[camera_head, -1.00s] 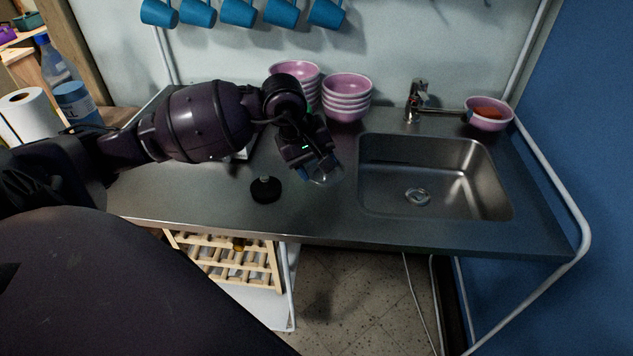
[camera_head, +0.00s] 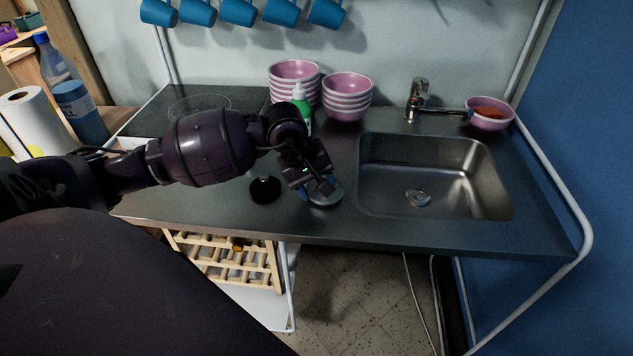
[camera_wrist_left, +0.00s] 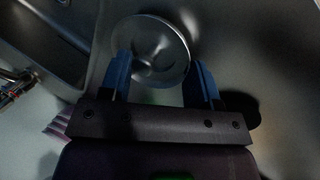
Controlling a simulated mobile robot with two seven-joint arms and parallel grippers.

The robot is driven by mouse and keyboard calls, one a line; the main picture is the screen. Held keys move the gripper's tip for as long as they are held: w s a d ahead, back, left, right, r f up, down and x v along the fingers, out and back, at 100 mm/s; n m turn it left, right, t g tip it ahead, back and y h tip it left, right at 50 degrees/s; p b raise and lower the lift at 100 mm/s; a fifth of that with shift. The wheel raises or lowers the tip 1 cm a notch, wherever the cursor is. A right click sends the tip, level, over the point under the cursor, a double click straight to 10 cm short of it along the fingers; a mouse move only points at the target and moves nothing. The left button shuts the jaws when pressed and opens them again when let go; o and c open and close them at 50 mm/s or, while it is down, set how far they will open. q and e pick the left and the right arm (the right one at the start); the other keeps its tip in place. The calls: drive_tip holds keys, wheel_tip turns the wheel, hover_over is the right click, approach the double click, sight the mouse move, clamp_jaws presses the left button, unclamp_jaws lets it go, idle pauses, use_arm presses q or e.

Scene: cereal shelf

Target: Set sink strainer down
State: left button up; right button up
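The sink strainer (camera_head: 327,194), a round shiny metal disc, lies flat or nearly flat on the steel counter (camera_head: 225,205), left of the sink basin. It also shows in the left wrist view (camera_wrist_left: 152,48). My left gripper (camera_wrist_left: 158,62) is directly over it, with its blue fingers spread wide apart. One finger overlaps the disc's edge and the other is just outside the opposite edge. In the head view my left gripper (camera_head: 321,187) hides part of the disc. My right gripper is not in view.
A black round stopper (camera_head: 265,190) sits left of the strainer. The sink basin (camera_head: 470,170) lies right, with a faucet (camera_head: 418,98) behind. Stacked pink bowls (camera_head: 346,97) and a green bottle (camera_head: 302,105) stand at the back. The counter's front edge is close.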

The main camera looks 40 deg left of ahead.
use_arm(q)
drive_tip(key=o, duration=0.4)
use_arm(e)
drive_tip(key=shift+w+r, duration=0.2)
use_arm(q)
drive_tip(key=shift+r, duration=0.25)
drive_tip(key=p+v, duration=0.1)
drive_tip(key=v, duration=1.1)
drive_tip(key=shift+f, duration=0.1)
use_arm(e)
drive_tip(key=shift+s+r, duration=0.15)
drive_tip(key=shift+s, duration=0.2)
